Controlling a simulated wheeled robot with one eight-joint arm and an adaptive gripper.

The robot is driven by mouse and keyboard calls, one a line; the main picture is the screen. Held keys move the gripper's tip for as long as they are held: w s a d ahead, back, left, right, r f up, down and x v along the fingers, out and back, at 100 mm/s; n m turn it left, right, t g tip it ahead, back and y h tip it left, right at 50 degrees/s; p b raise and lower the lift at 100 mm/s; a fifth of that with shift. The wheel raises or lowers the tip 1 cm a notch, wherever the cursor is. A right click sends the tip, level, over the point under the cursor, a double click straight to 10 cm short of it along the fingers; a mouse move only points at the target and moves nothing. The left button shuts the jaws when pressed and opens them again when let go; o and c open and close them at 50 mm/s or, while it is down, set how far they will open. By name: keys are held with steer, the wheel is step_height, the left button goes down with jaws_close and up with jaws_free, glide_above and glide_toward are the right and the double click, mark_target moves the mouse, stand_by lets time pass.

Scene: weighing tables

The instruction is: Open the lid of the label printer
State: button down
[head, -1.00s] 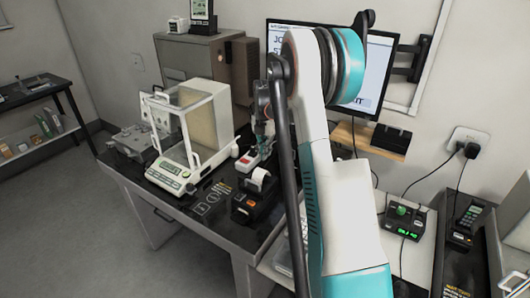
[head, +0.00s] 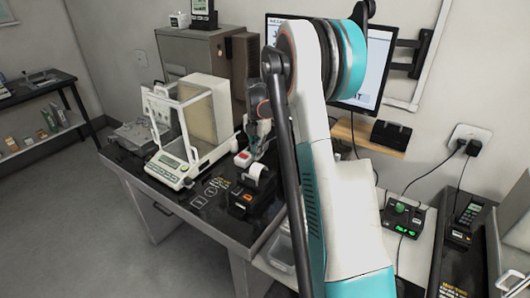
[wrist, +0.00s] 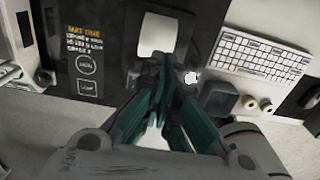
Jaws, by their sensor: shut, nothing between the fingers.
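The label printer (head: 243,200) is a small black box near the right edge of the dark table, with a white paper label or roll (head: 256,172) at its top. In the wrist view, white paper (wrist: 158,35) shows just beyond my fingertips, on a dark body that looks like the printer. My gripper (head: 256,146) has teal fingers and hangs behind the printer in the head view. In the wrist view my gripper (wrist: 162,65) is shut and empty, its tips overlapping the paper's near edge. I cannot tell whether they touch it. The lid's state is unclear.
A glass-walled balance (head: 185,135) stands left of the printer. A white device with a red mark (head: 242,159) sits behind it. A keyboard (wrist: 262,55) lies to the right in the wrist view.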

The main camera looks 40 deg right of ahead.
step_height(320, 180, up, 8)
steer(key=a+p, duration=0.1)
steer(key=a, duration=0.1)
steer(key=shift+s+p, duration=0.2)
steer(key=shift+p, duration=0.15)
steer(key=shift+a+f, duration=0.1)
steer(key=shift+a, duration=0.05)
